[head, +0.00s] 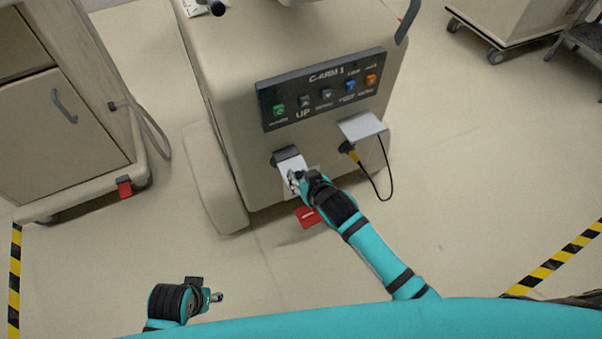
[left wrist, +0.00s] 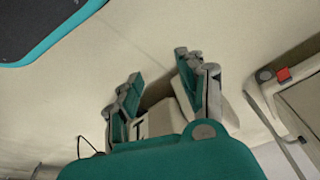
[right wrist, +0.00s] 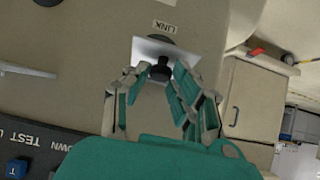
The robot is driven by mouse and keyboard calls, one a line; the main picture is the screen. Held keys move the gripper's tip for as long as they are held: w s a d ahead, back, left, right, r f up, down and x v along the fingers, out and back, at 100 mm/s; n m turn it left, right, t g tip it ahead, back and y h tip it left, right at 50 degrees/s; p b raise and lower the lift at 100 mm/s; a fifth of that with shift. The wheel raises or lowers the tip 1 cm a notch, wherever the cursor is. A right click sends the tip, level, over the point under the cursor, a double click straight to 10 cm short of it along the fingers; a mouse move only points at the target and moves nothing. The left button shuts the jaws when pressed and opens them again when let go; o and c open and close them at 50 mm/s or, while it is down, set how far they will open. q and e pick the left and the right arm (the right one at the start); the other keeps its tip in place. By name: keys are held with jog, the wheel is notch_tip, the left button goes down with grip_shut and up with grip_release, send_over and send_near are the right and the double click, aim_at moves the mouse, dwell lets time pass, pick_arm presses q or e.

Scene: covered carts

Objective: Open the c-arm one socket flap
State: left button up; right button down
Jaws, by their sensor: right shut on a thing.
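The C-ARM 1 cart (head: 235,110) stands in front of me. On its front, low on the left, is a pale socket flap (head: 291,164) with a dark hinge at its top. My right gripper (head: 295,180) is at the flap's lower end. In the right wrist view, the pale flap (right wrist: 178,50) shows behind a dark knob (right wrist: 160,70), and the right fingers (right wrist: 152,88) are shut on that knob. The flap looks tilted out, but how far is hard to tell. My left gripper (head: 216,297) is empty, low over the floor; its fingers (left wrist: 165,90) stand apart.
A control panel (head: 325,88) with several coloured buttons sits above. A second flap (head: 361,125), raised, has a plug (head: 348,148) with a black cable below it. A red pedal (head: 308,216) is near the floor.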

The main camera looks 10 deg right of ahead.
dwell(0.3)
jog(key=c, duration=1.1)
grip_release()
jog(key=shift+c, duration=0.2)
jog(key=v, duration=1.2)
